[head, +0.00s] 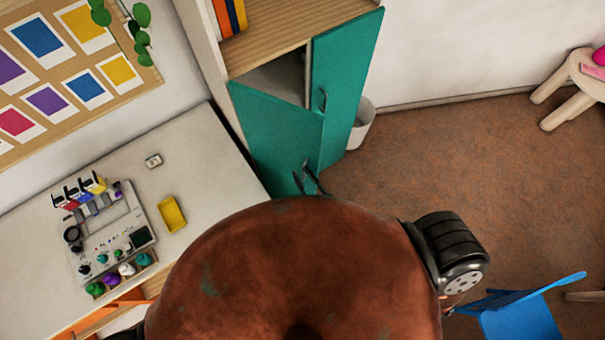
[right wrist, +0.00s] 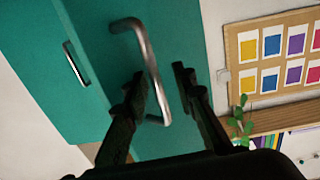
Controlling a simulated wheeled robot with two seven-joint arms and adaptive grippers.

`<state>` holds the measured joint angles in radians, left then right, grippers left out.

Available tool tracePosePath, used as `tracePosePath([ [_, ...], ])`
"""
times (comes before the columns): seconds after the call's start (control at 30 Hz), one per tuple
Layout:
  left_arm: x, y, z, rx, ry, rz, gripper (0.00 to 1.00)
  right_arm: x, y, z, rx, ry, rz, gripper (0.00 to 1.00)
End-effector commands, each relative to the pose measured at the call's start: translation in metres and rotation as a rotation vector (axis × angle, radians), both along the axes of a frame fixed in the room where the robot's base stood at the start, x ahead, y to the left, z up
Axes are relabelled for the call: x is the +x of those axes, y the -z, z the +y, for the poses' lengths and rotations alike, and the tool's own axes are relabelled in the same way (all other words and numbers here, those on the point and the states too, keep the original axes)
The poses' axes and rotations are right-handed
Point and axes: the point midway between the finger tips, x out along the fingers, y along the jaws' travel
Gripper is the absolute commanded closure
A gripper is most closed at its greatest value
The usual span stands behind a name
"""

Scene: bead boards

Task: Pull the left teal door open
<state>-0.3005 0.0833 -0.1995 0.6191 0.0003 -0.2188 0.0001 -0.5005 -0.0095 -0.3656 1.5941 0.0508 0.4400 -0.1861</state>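The left teal door (head: 275,135) of the cabinet stands partly open in the head view. Its free edge swings out from the cabinet and a grey inside shows behind it. The right teal door (head: 345,75) looks closed. My right gripper (head: 309,172) is at the left door's handle, low in the head view and partly hidden by my arm. In the right wrist view, the metal bar handle (right wrist: 147,62) passes between the two fingers of my right gripper (right wrist: 158,80). The fingers are apart, with gaps beside the bar. My left gripper is not in view.
A white table (head: 150,190) with a device (head: 110,235) and yellow tray (head: 172,214) stands left of the cabinet. A white bin (head: 361,125) is beside the right door. A blue chair (head: 520,318) stands at lower right. The brown floor (head: 450,170) in between is clear.

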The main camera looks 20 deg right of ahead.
Motion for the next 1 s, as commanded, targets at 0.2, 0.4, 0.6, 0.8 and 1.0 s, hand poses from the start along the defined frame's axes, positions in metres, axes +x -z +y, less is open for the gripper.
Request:
tracePosePath([
  [0.2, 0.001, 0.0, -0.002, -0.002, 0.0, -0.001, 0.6, -0.037, 0.002, -0.007, -0.002, 0.001, 0.005, 0.75],
  [0.4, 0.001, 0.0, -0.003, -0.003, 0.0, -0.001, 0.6, -0.078, 0.001, -0.013, -0.002, 0.001, 0.005, 0.75],
  [0.6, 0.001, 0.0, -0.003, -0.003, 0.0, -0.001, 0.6, -0.106, 0.001, -0.017, -0.002, 0.001, 0.004, 0.75],
  [0.8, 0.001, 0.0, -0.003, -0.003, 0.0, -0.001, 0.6, -0.115, 0.0, -0.018, 0.0, 0.001, 0.002, 0.75],
  [1.0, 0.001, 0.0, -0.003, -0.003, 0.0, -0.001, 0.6, -0.115, 0.0, -0.018, 0.0, 0.001, 0.002, 0.75],
])
